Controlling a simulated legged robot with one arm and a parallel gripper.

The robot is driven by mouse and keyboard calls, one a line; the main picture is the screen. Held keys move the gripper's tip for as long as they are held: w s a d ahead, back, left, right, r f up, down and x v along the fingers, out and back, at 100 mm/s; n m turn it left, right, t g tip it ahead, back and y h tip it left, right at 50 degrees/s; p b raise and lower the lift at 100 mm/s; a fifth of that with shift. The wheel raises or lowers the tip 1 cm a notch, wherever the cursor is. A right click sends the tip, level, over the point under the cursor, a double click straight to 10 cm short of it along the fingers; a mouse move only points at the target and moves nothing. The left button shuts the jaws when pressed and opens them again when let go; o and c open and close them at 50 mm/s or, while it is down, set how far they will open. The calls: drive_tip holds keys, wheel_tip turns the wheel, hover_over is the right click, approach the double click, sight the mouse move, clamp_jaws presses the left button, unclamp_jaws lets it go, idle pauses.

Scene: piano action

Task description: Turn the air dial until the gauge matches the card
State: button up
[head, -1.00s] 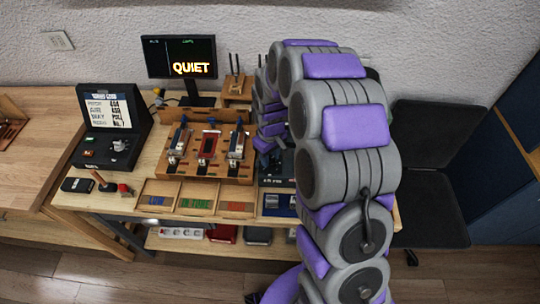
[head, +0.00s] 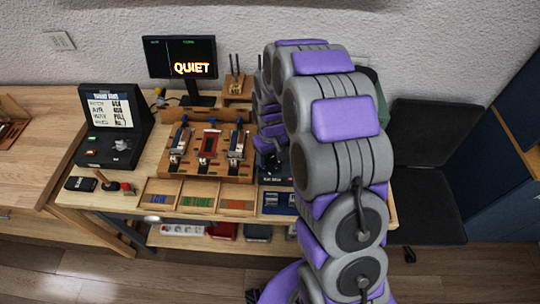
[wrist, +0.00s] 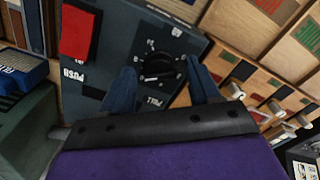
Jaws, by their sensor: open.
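A round black dial (wrist: 158,67) with pale marks around it sits on a dark grey box (wrist: 120,28) in the wrist view. My gripper (wrist: 160,64) is open, with one blue finger on each side of the dial; I cannot tell whether they touch it. The words PUSH and PULL show on the box. In the head view my arm hides most of this box and my gripper. I cannot make out the gauge.
A monitor (head: 181,57) reads QUIET. A wooden rack (head: 205,163) with several key mechanisms stands left of my arm, with shallow trays (head: 199,197) in front.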

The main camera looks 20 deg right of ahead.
sight(270, 157)
drive_tip(key=shift+r, duration=0.15)
wheel_tip(270, 157, up, 17)
drive_tip(key=p, duration=0.2)
drive_tip(key=shift+p, duration=0.35)
drive_tip(key=shift+w, duration=0.1)
